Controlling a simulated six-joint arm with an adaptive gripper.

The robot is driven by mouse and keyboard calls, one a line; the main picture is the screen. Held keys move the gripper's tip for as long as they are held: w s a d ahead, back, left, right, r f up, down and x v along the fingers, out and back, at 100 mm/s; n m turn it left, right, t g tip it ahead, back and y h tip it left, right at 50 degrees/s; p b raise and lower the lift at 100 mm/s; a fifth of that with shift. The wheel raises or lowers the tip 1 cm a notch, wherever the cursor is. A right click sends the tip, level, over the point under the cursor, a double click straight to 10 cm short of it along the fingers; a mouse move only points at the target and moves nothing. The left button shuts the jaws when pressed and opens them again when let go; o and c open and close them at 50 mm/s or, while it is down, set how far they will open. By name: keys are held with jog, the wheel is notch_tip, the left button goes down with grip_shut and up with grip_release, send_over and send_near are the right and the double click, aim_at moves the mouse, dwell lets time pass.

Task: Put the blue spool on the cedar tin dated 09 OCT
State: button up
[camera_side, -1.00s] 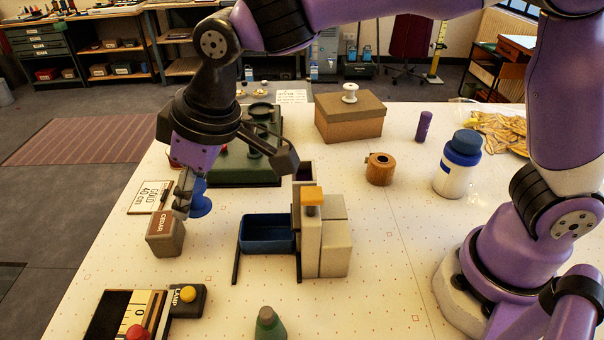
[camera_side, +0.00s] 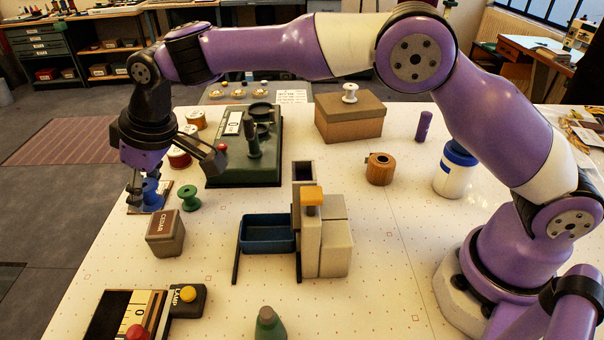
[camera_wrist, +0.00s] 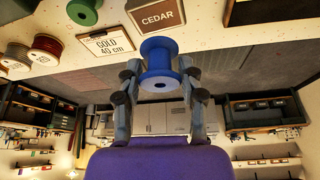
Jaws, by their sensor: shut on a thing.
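The blue spool (camera_side: 151,193) is between the fingers of my gripper (camera_side: 144,195), which is shut on it. The spool also shows between the fingers in the wrist view (camera_wrist: 158,68). In the side view it appears over the "GOLD 40 cm" card; I cannot tell its exact height. The cedar tin (camera_side: 165,234) is a brown box marked CEDAR, on the table to the right and nearer the camera than the gripper. It shows at the top of the wrist view (camera_wrist: 156,17). No date is legible on it. Its top looks bare.
A green spool (camera_side: 189,198) stands between the gripper and the dark green scale (camera_side: 235,165). The "GOLD 40 cm" card (camera_wrist: 107,44) lies near the table's left edge. Red and brown spools (camera_side: 179,158) stand behind. A blue tray (camera_side: 267,234) lies right of the tin.

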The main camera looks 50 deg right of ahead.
aim_at(153, 206)
jog(key=shift+w+f, duration=0.1)
jog(key=shift+f, duration=1.95)
jog(key=shift+f, duration=0.1)
jog(key=o, duration=0.9)
jog(key=shift+c, duration=0.2)
jog(key=v, duration=1.2)
jog(key=s+d+r+m+h, duration=0.1)
jog(key=s+d+r+m, duration=0.3)
jog(key=d, duration=0.7)
jog(key=s+d+f+m+t+h, duration=0.1)
jog(key=s+d+f+m, duration=0.2)
jog(key=s+d, duration=0.9)
jog(key=s+f, duration=0.1)
jog(key=s, duration=0.2)
jog(key=shift+s+d+t+h, duration=0.2)
jog(key=shift+d+t+h, duration=0.2)
